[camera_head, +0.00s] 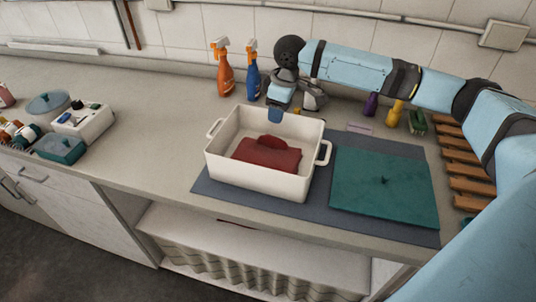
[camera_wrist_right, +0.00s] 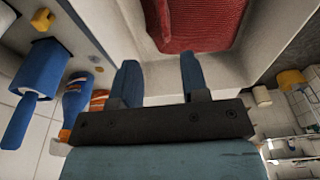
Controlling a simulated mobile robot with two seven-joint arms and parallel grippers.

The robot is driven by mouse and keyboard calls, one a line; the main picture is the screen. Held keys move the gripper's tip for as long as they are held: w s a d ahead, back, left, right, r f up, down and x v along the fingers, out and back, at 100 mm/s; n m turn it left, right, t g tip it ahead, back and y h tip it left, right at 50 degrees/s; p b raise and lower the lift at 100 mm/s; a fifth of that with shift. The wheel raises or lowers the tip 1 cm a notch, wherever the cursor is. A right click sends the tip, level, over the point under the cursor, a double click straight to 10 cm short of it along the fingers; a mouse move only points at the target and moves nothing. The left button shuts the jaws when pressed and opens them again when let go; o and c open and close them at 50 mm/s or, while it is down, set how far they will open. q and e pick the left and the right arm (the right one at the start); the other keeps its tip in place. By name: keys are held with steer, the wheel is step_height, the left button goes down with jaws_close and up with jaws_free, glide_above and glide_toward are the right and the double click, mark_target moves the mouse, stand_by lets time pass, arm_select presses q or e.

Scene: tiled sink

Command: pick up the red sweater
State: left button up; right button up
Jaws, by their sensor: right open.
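The red sweater (camera_head: 267,153) lies folded inside a white two-handled tub (camera_head: 252,181) on the counter. In the right wrist view the red knit cloth (camera_wrist_right: 195,22) shows at the top, just beyond the fingertips. My right gripper (camera_head: 275,116) is at the far rim of the tub, with one blue finger showing against the rim in the head view. In the right wrist view the two blue fingers of this gripper (camera_wrist_right: 160,70) stand apart, with nothing between them. The sweater is in front of the gripper and apart from it. My left gripper is not in view.
The tub stands on a grey-blue mat (camera_head: 321,206) beside a flat green piece (camera_head: 384,187). An orange spray bottle (camera_head: 225,75) and a blue one (camera_head: 252,78) stand behind, near the wall. A wooden slatted rack (camera_head: 468,165) is at right.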

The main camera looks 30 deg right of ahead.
mark_target(273, 135)
steer(key=f, duration=0.3)
steer(key=shift+w, duration=0.25)
steer(key=f, duration=0.2)
steer(key=a+f, duration=0.1)
steer(key=f, duration=0.1)
steer(key=shift+f, duration=0.6)
steer(key=shift+a, duration=0.1)
jaws_close()
